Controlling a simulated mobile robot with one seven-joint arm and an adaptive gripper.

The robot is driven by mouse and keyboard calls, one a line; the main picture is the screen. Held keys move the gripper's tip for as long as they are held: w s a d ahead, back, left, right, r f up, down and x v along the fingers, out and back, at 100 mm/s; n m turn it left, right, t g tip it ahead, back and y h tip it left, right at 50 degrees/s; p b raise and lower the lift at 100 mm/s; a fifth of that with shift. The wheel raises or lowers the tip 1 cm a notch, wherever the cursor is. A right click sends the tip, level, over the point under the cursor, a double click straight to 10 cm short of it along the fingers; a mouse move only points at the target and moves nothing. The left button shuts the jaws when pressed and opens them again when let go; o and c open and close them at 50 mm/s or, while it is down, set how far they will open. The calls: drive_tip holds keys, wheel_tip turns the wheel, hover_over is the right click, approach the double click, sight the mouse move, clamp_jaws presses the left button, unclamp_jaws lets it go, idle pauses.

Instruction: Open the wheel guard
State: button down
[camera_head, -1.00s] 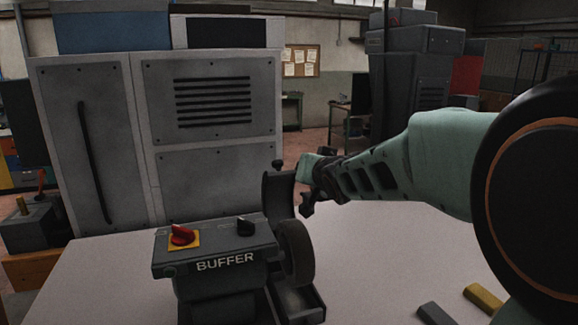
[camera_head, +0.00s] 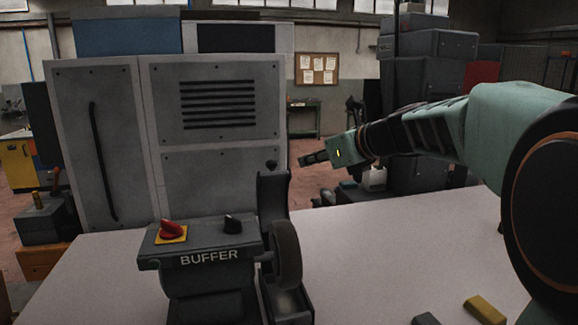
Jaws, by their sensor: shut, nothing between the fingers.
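The buffer machine (camera_head: 208,262) stands on the table with its dark wheel (camera_head: 288,255) on its right side. The wheel guard (camera_head: 273,194) is a dark curved plate that stands upright behind and above the wheel, with a small knob (camera_head: 272,164) at its top. The wheel's side and front show uncovered below it. My gripper (camera_head: 308,159) is shut and empty. It points left, to the right of the knob at about its height, with a visible gap between them in the picture.
The buffer's top carries a red switch (camera_head: 171,229) on a yellow plate and a black knob (camera_head: 232,224). A yellow block (camera_head: 485,311) and a grey block (camera_head: 425,319) lie at the table's front right. The table (camera_head: 385,235) right of the wheel is clear. A grey cabinet (camera_head: 205,185) stands behind.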

sight(275, 164)
drive_tip(key=x, duration=0.6)
drive_tip(key=r+p+x, duration=0.1)
drive_tip(key=x, duration=0.3)
drive_tip(key=shift+s+a, duration=0.1)
drive_tip(key=shift+a, duration=0.25)
